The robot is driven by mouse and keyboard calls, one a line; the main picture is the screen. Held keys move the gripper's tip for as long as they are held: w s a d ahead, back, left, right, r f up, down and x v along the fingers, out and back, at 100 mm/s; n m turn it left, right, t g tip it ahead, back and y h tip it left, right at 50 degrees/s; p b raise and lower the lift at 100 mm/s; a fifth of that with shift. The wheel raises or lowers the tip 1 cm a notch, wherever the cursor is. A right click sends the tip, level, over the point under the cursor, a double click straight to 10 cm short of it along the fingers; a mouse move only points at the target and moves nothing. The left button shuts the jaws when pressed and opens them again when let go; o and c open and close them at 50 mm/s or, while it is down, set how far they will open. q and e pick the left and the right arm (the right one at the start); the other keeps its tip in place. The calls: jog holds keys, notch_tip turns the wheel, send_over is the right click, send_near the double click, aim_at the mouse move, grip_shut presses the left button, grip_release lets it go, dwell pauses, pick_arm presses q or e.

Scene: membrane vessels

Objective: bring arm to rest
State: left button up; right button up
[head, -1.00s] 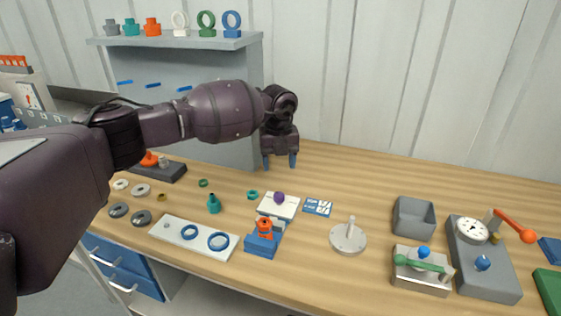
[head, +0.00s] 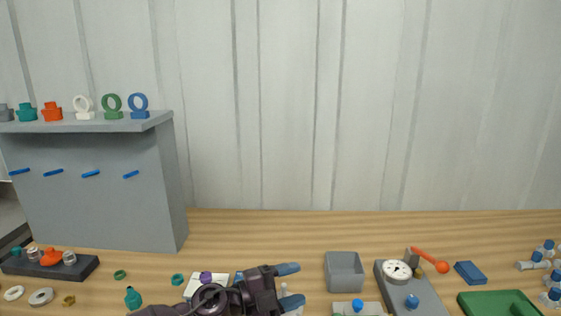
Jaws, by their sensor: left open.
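My left gripper (head: 289,286) is low in the middle of the head view, over the front part of the wooden bench. Its two blue-tipped fingers are apart and point right, with nothing seen between them. My left arm (head: 212,300) comes in along the bottom edge and covers part of the bench behind it. A white block with a purple knob (head: 206,278) shows just behind the arm. My right gripper is not in view.
A grey open box (head: 344,271) stands right of the gripper. Beyond it are a gauge plate with an orange lever (head: 430,260) and a green tray (head: 497,303). A grey shelf unit (head: 95,190) stands left. The back middle of the bench is clear.

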pick_arm(q)
jog(key=s+a+f+n+t+y, duration=0.2)
jog(key=s+a+n+t+y, duration=0.1)
jog(key=a+n+y, duration=0.4)
jog(key=s+a+f+n+t+y, duration=0.2)
jog(key=a+n+t+y, duration=0.15)
jog(key=a+n, duration=0.4)
jog(key=s+a+f+n+t+y, duration=0.2)
jog(key=s+a+f+n+y, duration=0.1)
jog(key=a+n+y, duration=0.5)
jog(key=s+a+f+n+g, duration=0.2)
jog(key=s+a+f+g, duration=0.15)
jog(key=s, duration=0.45)
jog(key=s+a+f+n+g, duration=0.15)
jog(key=s+g, duration=0.25)
jog(key=s, duration=0.4)
jog(key=s+a+f+n+g, duration=0.1)
jog(key=s+a+f+g, duration=0.25)
jog(key=s, duration=0.45)
jog(key=w+d+f+t+h, duration=0.1)
jog(key=w+f+t, duration=0.6)
jog(key=f, duration=0.2)
jog(key=shift+w+f+m+t, duration=0.15)
jog(key=shift+f+m+t, duration=0.15)
jog(key=shift+m+t, duration=0.1)
